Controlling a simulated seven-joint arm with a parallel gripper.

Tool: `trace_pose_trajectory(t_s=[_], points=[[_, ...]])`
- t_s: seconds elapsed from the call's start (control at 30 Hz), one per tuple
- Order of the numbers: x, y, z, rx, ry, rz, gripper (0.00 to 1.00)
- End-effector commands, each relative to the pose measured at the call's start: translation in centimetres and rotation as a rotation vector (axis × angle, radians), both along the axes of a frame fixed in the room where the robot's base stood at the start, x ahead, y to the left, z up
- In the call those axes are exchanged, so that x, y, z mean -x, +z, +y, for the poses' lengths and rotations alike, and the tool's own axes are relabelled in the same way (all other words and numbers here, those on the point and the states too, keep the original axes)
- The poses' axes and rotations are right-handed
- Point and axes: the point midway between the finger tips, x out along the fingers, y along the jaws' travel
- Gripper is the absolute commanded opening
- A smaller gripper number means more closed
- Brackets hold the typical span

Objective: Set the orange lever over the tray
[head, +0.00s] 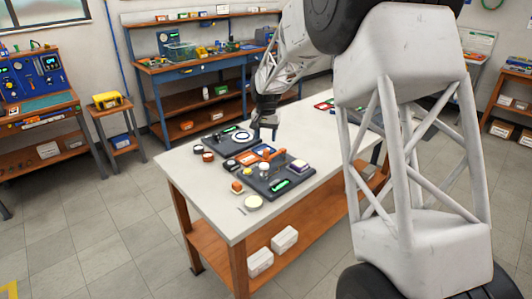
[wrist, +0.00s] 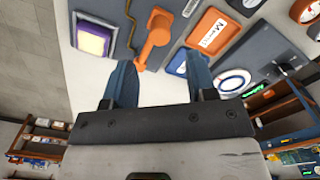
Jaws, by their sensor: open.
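The orange lever (wrist: 154,38) shows in the wrist view just past my gripper's fingertips, on a grey panel. In the head view the lever (head: 270,155) is a small orange shape on the dark gear at the middle of the white table. My gripper (wrist: 161,72) is open, with its two blue fingers apart and nothing between them; the lever appears beyond the gap, apart from the fingers. In the head view my gripper (head: 265,118) hangs above the table behind the lever. Which dark plate is the tray, I cannot tell; one dark plate (head: 262,187) lies at the table's front.
Several small knobs crowd the table (head: 225,215), whose front left is clear.

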Motion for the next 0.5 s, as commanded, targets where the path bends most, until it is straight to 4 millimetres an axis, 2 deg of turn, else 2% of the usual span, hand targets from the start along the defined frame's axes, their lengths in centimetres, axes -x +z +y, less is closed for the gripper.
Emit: trace_pose_trajectory(t_s=[0.27,0.5], points=[[0.0,-2.3,0.0,0.001,0.0,0.001,0.52],[0.0,-5.3,0.0,0.001,0.0,0.002,0.52]])
